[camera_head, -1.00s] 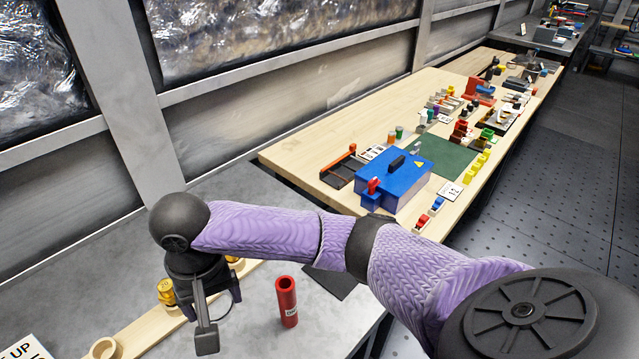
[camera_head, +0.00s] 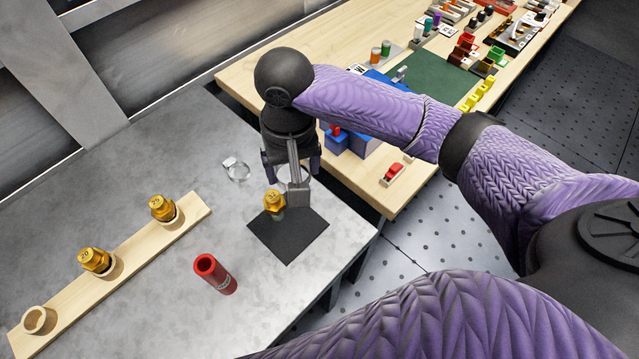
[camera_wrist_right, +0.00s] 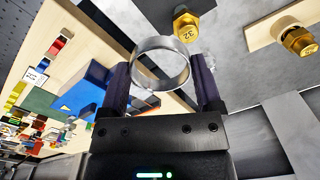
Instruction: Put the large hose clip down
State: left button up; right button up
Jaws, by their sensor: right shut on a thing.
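My right gripper (camera_head: 290,185) hangs over the grey bench, just above the back of a dark square mat (camera_head: 290,238). In the right wrist view it is shut on the large hose clip (camera_wrist_right: 160,62), a shiny metal band ring between its fingers (camera_wrist_right: 160,88). In the head view the held clip is mostly hidden by the gripper. A brass fitting (camera_head: 274,203) marked 32 stands on the mat, close to the gripper; it also shows in the right wrist view (camera_wrist_right: 185,24). My left gripper is not in view.
Another ring clip (camera_head: 238,173) lies on the bench left of the gripper. A wooden rack (camera_head: 133,259) holds two brass fittings (camera_head: 162,208). A red tube (camera_head: 215,273) stands left of the mat. A wooden table (camera_head: 240,84) with a blue box (camera_head: 360,146) lies beyond.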

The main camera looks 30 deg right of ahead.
aim_at(293, 237)
jog(key=s+a+f+m, duration=0.1)
jog(key=f, duration=0.4)
jog(key=s+f+m, duration=0.1)
jog(key=f, duration=0.4)
jog(key=a+f, duration=0.1)
jog(key=f, duration=0.5)
jog(key=shift+s+a+m, duration=0.3)
jog(key=shift+s+m, duration=0.1)
jog(key=shift+r, duration=0.2)
jog(key=o, duration=1)
jog(key=shift+f, duration=0.1)
pick_arm(q)
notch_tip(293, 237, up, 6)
jog(key=p, duration=0.5)
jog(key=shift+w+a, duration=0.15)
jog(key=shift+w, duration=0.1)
pick_arm(e)
notch_tip(293, 237, up, 12)
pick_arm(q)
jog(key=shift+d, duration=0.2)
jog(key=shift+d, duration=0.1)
